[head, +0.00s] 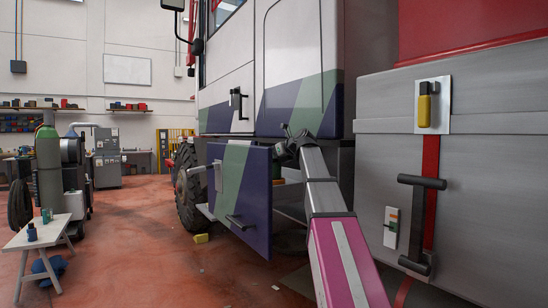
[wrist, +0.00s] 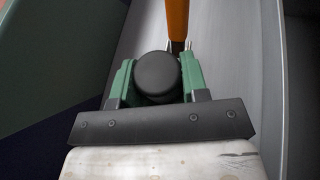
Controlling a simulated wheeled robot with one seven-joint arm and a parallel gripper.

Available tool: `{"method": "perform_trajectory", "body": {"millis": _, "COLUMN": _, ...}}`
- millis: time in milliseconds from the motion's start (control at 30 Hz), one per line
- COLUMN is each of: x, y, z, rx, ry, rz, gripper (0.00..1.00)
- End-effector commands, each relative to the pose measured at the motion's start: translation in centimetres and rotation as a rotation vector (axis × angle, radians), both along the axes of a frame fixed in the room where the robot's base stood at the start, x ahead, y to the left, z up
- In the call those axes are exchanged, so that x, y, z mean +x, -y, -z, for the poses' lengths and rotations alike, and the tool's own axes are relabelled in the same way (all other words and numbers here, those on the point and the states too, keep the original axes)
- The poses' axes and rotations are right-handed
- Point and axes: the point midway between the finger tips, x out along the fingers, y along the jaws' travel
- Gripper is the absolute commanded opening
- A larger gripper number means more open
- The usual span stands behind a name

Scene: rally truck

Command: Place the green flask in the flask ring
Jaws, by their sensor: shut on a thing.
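My gripper (wrist: 157,85) is shut, its two green fingers on either side of a round black top, which I take for the lid of the green flask (wrist: 157,72). The flask's body is hidden below this top. In the head view my gripper (head: 291,146) is at the far end of my arm, by the truck's side, just right of the lowered or swung-out panel. I cannot make out the flask ring in either view.
The open striped panel (head: 240,196) with handles stands out left of my arm. The grey truck locker (head: 460,150) is close on the right. An orange bar (wrist: 177,20) lies beyond the held thing. A small white table (head: 50,234) with containers stands left. The floor between is largely clear.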

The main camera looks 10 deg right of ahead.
Motion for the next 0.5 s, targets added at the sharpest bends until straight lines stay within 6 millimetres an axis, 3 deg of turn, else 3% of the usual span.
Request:
{"method": "perform_trajectory", "body": {"millis": 67, "x": -0.01, "y": -0.01, "z": 0.19, "rx": 0.001, "ry": 0.001, "rz": 0.0, "gripper": 0.0}}
{"method": "perform_trajectory", "body": {"millis": 100, "x": -0.01, "y": -0.01, "z": 0.22, "rx": 0.0, "ry": 0.0, "rz": 0.0, "gripper": 0.51}}
{"method": "perform_trajectory", "body": {"millis": 167, "x": 0.0, "y": 0.0, "z": 0.21, "rx": 0.0, "ry": 0.0, "rz": 0.0, "gripper": 0.66}}
{"method": "perform_trajectory", "body": {"millis": 500, "x": 0.03, "y": 0.0, "z": -0.12, "rx": 0.0, "ry": 0.0, "rz": 0.0, "gripper": 0.66}}
